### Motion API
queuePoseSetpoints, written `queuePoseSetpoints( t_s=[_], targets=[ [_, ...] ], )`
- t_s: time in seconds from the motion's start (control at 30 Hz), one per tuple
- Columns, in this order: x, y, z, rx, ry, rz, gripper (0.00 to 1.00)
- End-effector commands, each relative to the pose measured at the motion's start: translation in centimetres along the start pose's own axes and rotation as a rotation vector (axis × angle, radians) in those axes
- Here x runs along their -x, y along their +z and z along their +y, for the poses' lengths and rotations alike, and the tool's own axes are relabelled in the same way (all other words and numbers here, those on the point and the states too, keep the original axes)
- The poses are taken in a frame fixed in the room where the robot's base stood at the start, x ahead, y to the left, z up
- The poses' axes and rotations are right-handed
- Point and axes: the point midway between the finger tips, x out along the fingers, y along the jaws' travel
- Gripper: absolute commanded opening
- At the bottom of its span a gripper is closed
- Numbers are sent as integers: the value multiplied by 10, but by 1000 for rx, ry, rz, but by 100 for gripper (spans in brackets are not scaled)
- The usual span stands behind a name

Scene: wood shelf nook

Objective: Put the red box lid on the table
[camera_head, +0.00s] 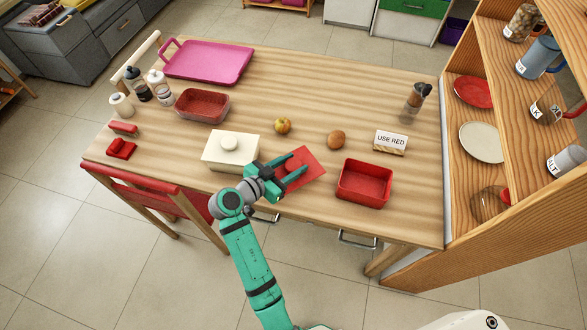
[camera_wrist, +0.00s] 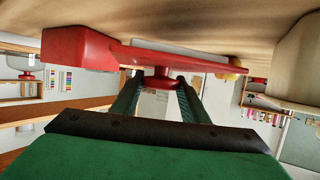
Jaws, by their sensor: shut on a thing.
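The red box lid (camera_head: 304,165) is a flat red square near the table's front edge, left of the open red box (camera_head: 363,184). My gripper (camera_head: 286,175) is shut on the lid. In the wrist view, which looks upside down, the lid (camera_wrist: 205,62) has its knob (camera_wrist: 160,80) between my two fingers (camera_wrist: 158,98), and the red box (camera_wrist: 75,48) is beside it. The lid looks low over the wooden table (camera_head: 330,95); I cannot tell whether it touches the surface. My gripper hides part of the lid in the head view.
A cream lidded box (camera_head: 228,158) stands left of my gripper. A yellow fruit (camera_head: 282,125), a brown egg-shaped thing (camera_head: 336,140) and a "USE RED" sign (camera_head: 390,142) stand behind. A wooden shelf (camera_head: 450,200) borders the right. The table's back middle is clear.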

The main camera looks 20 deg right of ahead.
Motion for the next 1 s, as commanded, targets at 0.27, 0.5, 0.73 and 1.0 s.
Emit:
queuePoseSetpoints(
  t_s=[0.27,0.5,0.73,1.0],
  targets=[
    [-16,15,-1,0,8,-1,18],
    [-22,34,-2,-2,4,1,18],
    [-21,35,-3,-1,1,0,18],
    [-21,36,-3,-1,2,0,60]
  ],
)
